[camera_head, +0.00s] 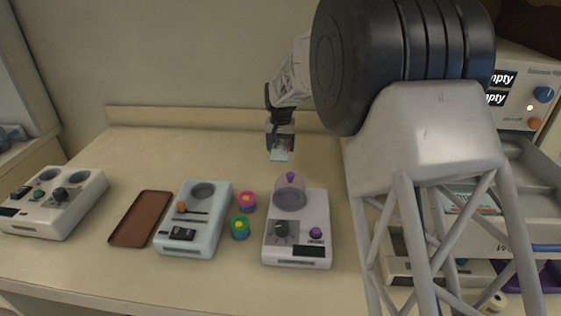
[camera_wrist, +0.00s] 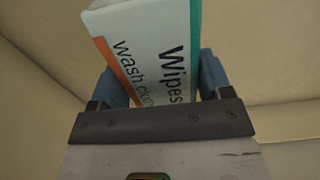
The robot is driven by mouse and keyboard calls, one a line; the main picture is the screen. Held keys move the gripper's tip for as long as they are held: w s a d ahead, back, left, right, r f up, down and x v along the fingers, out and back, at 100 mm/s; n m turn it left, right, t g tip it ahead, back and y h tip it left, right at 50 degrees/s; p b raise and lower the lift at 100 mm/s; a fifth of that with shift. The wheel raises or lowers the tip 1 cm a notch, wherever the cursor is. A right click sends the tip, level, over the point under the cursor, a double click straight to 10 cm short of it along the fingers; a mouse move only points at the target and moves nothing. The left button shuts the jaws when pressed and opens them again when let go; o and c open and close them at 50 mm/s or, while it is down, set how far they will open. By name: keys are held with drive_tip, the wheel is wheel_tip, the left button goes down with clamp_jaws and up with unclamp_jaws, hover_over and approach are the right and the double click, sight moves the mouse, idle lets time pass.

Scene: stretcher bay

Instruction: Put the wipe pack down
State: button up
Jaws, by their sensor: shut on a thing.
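The wipe pack (camera_wrist: 150,45) is white with an orange edge, a teal edge and the printed words "Wipes" and "wash cloth". My gripper (camera_wrist: 160,85) is shut on it, with one blue finger on each side. In the head view my gripper (camera_head: 281,150) is over the back part of the counter, and the pack (camera_head: 279,155) shows as a small pale teal piece under the fingers. I cannot tell whether the pack touches the counter.
On the counter (camera_head: 150,150) stand a brown tray (camera_head: 141,218), a pale blue device (camera_head: 194,220), a white domed device (camera_head: 297,230), a grey device (camera_head: 53,202), a pink pot (camera_head: 247,202) and a green pot (camera_head: 240,228). The back left counter is clear. A drawer unit (camera_head: 520,170) stands right.

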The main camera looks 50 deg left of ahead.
sight(281, 166)
drive_tip(key=shift+f, duration=0.65)
drive_tip(key=shift+f, duration=2.5)
drive_tip(key=shift+f, duration=0.15)
drive_tip(key=o, duration=1)
drive_tip(key=shift+c, duration=0.2)
wheel_tip(281, 166, up, 12)
drive_tip(key=shift+r, duration=0.2)
